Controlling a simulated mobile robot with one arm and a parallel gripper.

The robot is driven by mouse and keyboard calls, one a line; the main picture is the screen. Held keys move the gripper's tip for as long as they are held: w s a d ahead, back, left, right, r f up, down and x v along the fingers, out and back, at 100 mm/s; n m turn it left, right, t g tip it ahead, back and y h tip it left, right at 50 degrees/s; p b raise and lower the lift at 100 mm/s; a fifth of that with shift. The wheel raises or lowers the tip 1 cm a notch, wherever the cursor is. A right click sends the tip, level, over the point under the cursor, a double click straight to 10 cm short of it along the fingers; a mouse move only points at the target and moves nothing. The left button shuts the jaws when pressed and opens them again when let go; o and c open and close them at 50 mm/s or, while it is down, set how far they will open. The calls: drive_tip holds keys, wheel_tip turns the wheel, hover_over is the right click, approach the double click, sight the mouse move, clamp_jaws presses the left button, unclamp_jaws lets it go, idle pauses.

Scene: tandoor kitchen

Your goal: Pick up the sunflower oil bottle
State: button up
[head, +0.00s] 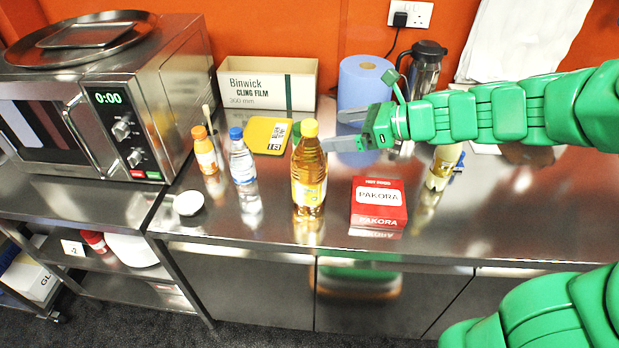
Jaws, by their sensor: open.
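The sunflower oil bottle (309,180) is most likely the clear bottle of golden oil with a yellow cap; its label is too small to read. It stands upright on the steel counter (480,215). My gripper (338,130) is open and empty, just right of the bottle's upper part, with its fingers pointing left. One finger appears close to the bottle's neck; whether it touches cannot be told. The bottle is not between the fingers as far as this view shows.
A water bottle (243,170) and an orange bottle (205,152) stand left. A red pakora box (378,203) lies right. Another yellow-topped bottle (440,165) stands beneath my arm. Behind are a blue roll (362,82), cling film box (262,82) and yellow-and-black item (266,134). The front right counter is clear.

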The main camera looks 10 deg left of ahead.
sight(326, 161)
wheel_tip(326, 161, down, 8)
drive_tip(key=shift+r, duration=0.1)
drive_tip(key=shift+s+x, duration=0.15)
drive_tip(key=shift+x, duration=1.3)
drive_tip(key=shift+s+x, duration=0.15)
drive_tip(key=shift+x, duration=2.4)
drive_tip(key=shift+w, duration=0.1)
drive_tip(key=c, duration=1.8)
